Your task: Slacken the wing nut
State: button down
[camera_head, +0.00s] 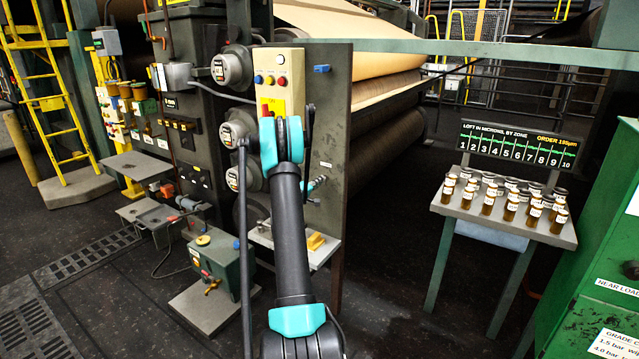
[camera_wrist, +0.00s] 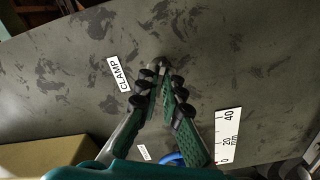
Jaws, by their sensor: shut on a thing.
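In the wrist view, my gripper (camera_wrist: 160,82) is shut with its fingertips close together against the dark grey plate (camera_wrist: 70,65). A small dark piece (camera_wrist: 161,62) shows at the tips, beside the white CLAMP label (camera_wrist: 119,74); it seems to be the wing nut, but the fingers cover most of it and its shape cannot be told. In the head view, a teal part of my gripper (camera_head: 318,184) shows at the plate (camera_head: 337,120), just below a small white label (camera_head: 326,165). The fingertips and the wing nut are hidden there.
A millimetre scale (camera_wrist: 228,135) and a blue part (camera_wrist: 172,157) lie close to my fingers. A control box (camera_head: 279,80) with buttons stands on the plate's left. A small shelf (camera_head: 290,247) holds a yellow block (camera_head: 316,241). A table (camera_head: 470,215) of jars stands right.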

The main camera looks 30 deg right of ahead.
jog(key=shift+f+n, duration=0.1)
jog(key=shift+n, duration=9.2)
jog(key=c, duration=1.7)
grip_release()
jog(key=shift+a, duration=0.15)
jog(key=v, duration=1.1)
jog(key=shift+s+a, duration=0.2)
jog(key=shift+a, duration=0.15)
